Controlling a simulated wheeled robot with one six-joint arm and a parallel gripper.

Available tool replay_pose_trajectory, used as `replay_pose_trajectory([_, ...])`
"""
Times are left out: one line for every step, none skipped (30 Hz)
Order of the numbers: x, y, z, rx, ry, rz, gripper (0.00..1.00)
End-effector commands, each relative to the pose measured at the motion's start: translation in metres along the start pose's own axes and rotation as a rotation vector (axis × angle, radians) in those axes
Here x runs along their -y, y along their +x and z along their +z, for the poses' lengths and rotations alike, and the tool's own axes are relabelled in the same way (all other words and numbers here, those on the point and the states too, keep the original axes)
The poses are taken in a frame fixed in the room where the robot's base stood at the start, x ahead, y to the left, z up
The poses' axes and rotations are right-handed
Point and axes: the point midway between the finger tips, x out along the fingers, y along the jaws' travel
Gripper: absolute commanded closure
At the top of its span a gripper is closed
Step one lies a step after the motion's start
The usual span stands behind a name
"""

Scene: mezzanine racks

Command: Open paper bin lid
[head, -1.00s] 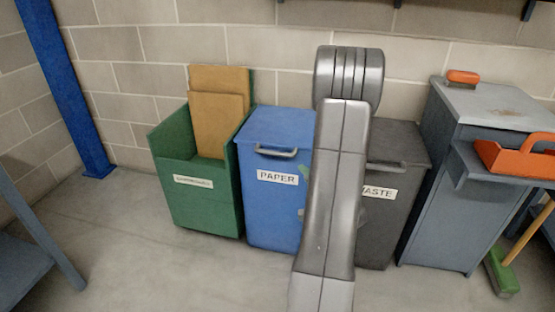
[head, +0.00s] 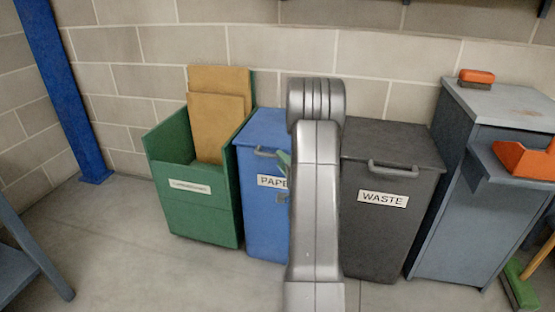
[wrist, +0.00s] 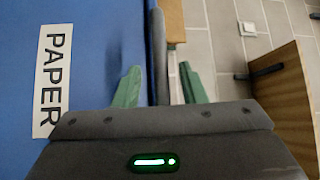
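The blue paper bin (head: 262,215) stands between the green cardboard bin and the dark waste bin, its lid down. Its grey lid handle (head: 266,153) shows at the front edge, partly hidden by my arm. In the wrist view the bin's blue front (wrist: 95,60) and white PAPER label (wrist: 50,75) fill the left side. My gripper (wrist: 161,86) is open, its green fingertips apart. A dark bar, seemingly the lid handle (wrist: 157,45), lies between the fingers in that view; I cannot tell whether they touch it. In the head view a green fingertip shows beside my arm.
The green bin (head: 190,215) holds brown cardboard sheets (head: 219,120). The waste bin (head: 375,240) is on the right, then a grey cabinet (head: 450,215) with an orange-topped brush (head: 477,77). A blue post (head: 65,90) stands left. Open floor lies in front at left.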

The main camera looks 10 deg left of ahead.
Motion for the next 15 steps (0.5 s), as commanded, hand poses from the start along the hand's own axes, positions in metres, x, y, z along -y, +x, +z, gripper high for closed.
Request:
replay_pose_trajectory([-0.001, 0.009, 0.001, 0.001, -0.001, -0.003, 0.62])
replay_pose_trajectory([-0.001, 0.013, 0.001, 0.0, -0.001, -0.002, 0.62])
replay_pose_trajectory([-0.001, 0.019, 0.001, 0.0, -0.001, -0.002, 0.62])
replay_pose_trajectory([-0.001, 0.022, 0.0, 0.001, -0.001, -0.001, 0.62])
replay_pose_trajectory([-0.001, 0.025, 0.001, 0.001, 0.0, -0.001, 0.62])
replay_pose_trajectory([-0.001, 0.028, 0.0, 0.0, 0.0, -0.001, 0.62])
replay_pose_trajectory([0.0, 0.03, 0.0, 0.0, -0.001, -0.001, 0.62])
replay_pose_trajectory([0.0, 0.032, 0.0, 0.0, -0.001, 0.0, 0.62])
replay_pose_trajectory([0.0, 0.034, 0.0, -0.001, -0.001, 0.0, 0.62])
replay_pose_trajectory([0.0, 0.034, 0.0, -0.001, 0.0, 0.0, 0.62])
replay_pose_trajectory([0.0, 0.035, 0.0, -0.001, 0.0, 0.0, 0.62])
replay_pose_trajectory([0.0, 0.035, 0.0, -0.001, 0.0, 0.001, 0.62])
replay_pose_trajectory([0.0, 0.035, 0.0, -0.002, 0.0, 0.001, 0.62])
replay_pose_trajectory([0.0, 0.035, 0.0, -0.002, 0.0, 0.001, 0.62])
replay_pose_trajectory([0.0, 0.035, 0.0, -0.002, 0.0, 0.001, 0.62])
